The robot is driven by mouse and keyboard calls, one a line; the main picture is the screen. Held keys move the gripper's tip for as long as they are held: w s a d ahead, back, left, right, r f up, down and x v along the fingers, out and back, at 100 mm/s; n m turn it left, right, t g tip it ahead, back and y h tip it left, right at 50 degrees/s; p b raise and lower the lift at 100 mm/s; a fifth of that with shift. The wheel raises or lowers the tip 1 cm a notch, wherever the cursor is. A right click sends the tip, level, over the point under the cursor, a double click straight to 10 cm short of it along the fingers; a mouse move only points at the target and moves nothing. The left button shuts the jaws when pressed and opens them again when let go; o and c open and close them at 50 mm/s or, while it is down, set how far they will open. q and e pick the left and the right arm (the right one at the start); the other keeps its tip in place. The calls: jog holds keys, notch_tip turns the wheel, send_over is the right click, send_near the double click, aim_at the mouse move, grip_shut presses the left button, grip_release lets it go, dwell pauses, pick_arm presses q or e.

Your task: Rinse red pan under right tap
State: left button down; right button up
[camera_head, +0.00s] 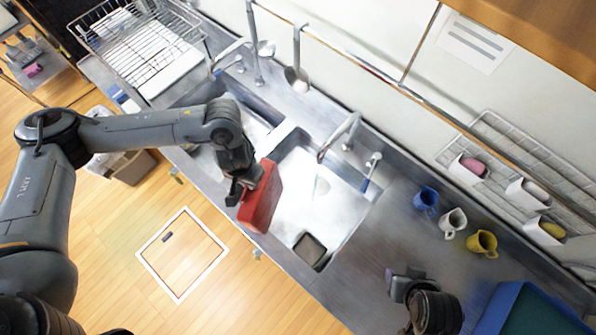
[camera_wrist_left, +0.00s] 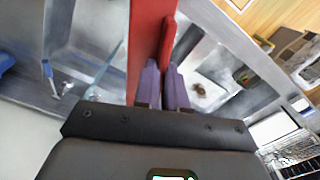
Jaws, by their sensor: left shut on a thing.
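My left gripper (camera_head: 243,186) is shut on the red pan (camera_head: 263,203) and holds it tilted, nearly on edge, over the front left side of the right sink basin (camera_head: 335,245). In the left wrist view the fingers (camera_wrist_left: 164,88) grip the red pan (camera_wrist_left: 146,40) by its edge. The right tap (camera_head: 340,137) stands behind the right basin, its spout to the right of and apart from the pan. I cannot tell whether water runs. My right gripper (camera_head: 404,284) is over the counter at lower right; its jaws are too unclear to read.
A dark square item (camera_head: 309,249) lies in the right basin's front corner. A blue-handled lever (camera_head: 371,172) stands right of the tap. Blue (camera_head: 426,199), white (camera_head: 453,222) and yellow (camera_head: 483,243) mugs stand on the counter. A dish rack (camera_head: 140,45) is at far left.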

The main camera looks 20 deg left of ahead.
pick_arm(q)
jog(key=shift+s+a+f, duration=0.2)
jog(key=shift+s+f, duration=0.25)
jog(key=shift+s, duration=0.05)
jog(key=s+a+r+p, duration=0.1)
jog(key=s+r+p, duration=0.1)
jog(key=s+r, duration=0.2)
jog(key=shift+s+a, duration=0.15)
jog(key=shift+s, duration=0.3)
jog(key=shift+w+r, duration=0.1)
jog(key=shift+r, duration=0.05)
jog(key=shift+w+r, duration=0.1)
dwell(0.6)
